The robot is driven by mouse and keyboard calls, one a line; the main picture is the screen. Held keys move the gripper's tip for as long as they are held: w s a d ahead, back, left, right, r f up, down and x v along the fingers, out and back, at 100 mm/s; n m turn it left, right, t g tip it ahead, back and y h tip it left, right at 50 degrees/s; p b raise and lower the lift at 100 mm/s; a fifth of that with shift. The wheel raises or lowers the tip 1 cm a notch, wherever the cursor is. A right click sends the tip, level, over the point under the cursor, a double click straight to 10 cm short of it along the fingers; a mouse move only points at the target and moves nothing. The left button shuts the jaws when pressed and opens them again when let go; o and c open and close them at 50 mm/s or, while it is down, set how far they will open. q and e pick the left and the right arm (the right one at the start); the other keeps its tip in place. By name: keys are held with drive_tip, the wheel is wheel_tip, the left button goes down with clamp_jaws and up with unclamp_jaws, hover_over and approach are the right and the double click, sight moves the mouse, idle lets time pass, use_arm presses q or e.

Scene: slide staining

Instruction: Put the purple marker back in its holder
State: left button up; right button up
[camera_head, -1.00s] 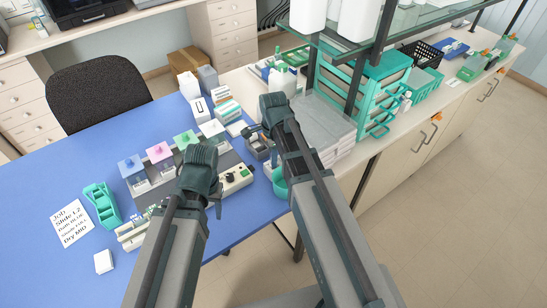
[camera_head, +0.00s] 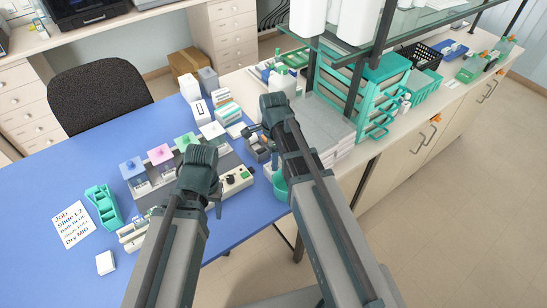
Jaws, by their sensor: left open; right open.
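I cannot make out the purple marker in this view. A small dark grey open holder (camera_head: 257,152) stands near the table's right edge, partly hidden by my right gripper; I cannot tell whether it is the marker's holder. My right gripper (camera_head: 252,131) is open, over or just behind that holder, with its fingertips mostly hidden. My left gripper (camera_head: 216,207) is open and low in front of the staining station's control panel, and I see nothing in it.
A grey staining station (camera_head: 225,160) has blue, pink and green lidded jars. A teal rack (camera_head: 103,206), a written card (camera_head: 73,225) and a white block (camera_head: 106,263) lie left. A teal cup (camera_head: 280,184) stands at the right edge. The blue table (camera_head: 50,175) is clear at far left.

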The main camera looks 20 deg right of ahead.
wheel_tip(320, 180, up, 13)
drive_tip(key=p, duration=1.2)
drive_tip(key=shift+f, duration=0.15)
drive_tip(key=s+a+f+n+b, duration=0.5)
drive_tip(key=s+n, duration=0.2)
drive_tip(key=n, duration=0.4)
drive_tip(key=s+a+f+n+h+b, duration=0.1)
drive_tip(key=s+a+f+n+b, duration=0.4)
drive_tip(key=n, duration=0.7)
drive_tip(key=shift+s+a+f, duration=0.2)
drive_tip(key=shift+s+a, duration=0.05)
drive_tip(key=shift+s, duration=0.9)
